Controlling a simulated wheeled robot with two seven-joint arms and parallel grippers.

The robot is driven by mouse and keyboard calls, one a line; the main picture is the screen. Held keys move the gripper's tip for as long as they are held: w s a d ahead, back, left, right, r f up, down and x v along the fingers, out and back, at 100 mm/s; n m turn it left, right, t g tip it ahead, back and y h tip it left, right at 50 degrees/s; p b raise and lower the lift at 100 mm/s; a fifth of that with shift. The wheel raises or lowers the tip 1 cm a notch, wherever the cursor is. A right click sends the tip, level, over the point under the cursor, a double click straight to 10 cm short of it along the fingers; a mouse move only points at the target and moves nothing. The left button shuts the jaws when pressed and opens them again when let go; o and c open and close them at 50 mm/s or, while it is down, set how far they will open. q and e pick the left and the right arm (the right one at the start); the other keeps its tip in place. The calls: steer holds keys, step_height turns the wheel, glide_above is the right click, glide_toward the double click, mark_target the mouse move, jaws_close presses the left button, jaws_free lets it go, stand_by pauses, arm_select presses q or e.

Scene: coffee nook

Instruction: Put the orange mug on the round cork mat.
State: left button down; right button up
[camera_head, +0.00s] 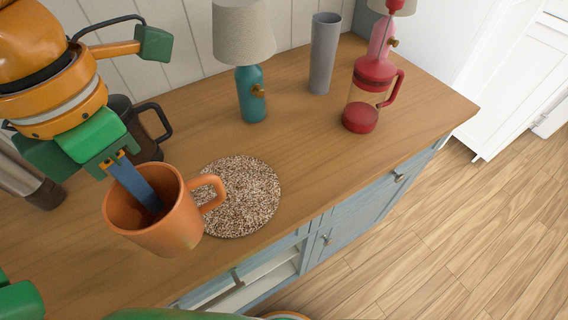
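The orange mug (171,228) is at the left in the head view, its opening up and slightly tilted, its handle to the right. My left gripper (137,186) reaches down to it from the upper left. One blue finger goes inside the mug; the other is hidden. The gripper looks shut on the mug wall, and the mug seems held above the counter. The round cork mat (245,196), speckled brown, lies flat just right of the mug. The mug and its handle cover the mat's left edge in the picture. My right gripper does not show.
A dark mug (150,125) stands behind the orange one. A teal lamp (252,90), a grey cylinder (322,55) and a red French press (368,95) stand towards the back. The wooden counter (330,170) is clear right of the mat, up to its front edge.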

arm_select(q)
steer(key=shift+s+a, duration=0.15)
steer(key=shift+a, duration=0.1)
steer(key=shift+w+f, duration=0.45)
steer(key=shift+w, duration=0.2)
steer(key=shift+w+f, duration=0.4)
steer(key=shift+w, duration=0.2)
steer(key=w+d+f, duration=0.1)
steer(key=w+f, duration=0.2)
steer(key=w+d+f+p, duration=0.1)
steer(key=w+f, duration=0.3)
steer(key=w+d+f+p, duration=0.1)
steer(key=w+f, duration=0.2)
steer(key=f, duration=0.1)
steer(key=shift+w, duration=0.2)
steer(key=shift+f, duration=0.2)
steer(key=shift+f+b, duration=0.2)
steer(key=shift+b, duration=0.15)
steer(key=c, duration=1)
jaws_free()
steer(key=shift+r, duration=0.1)
steer(key=shift+c, duration=0.2)
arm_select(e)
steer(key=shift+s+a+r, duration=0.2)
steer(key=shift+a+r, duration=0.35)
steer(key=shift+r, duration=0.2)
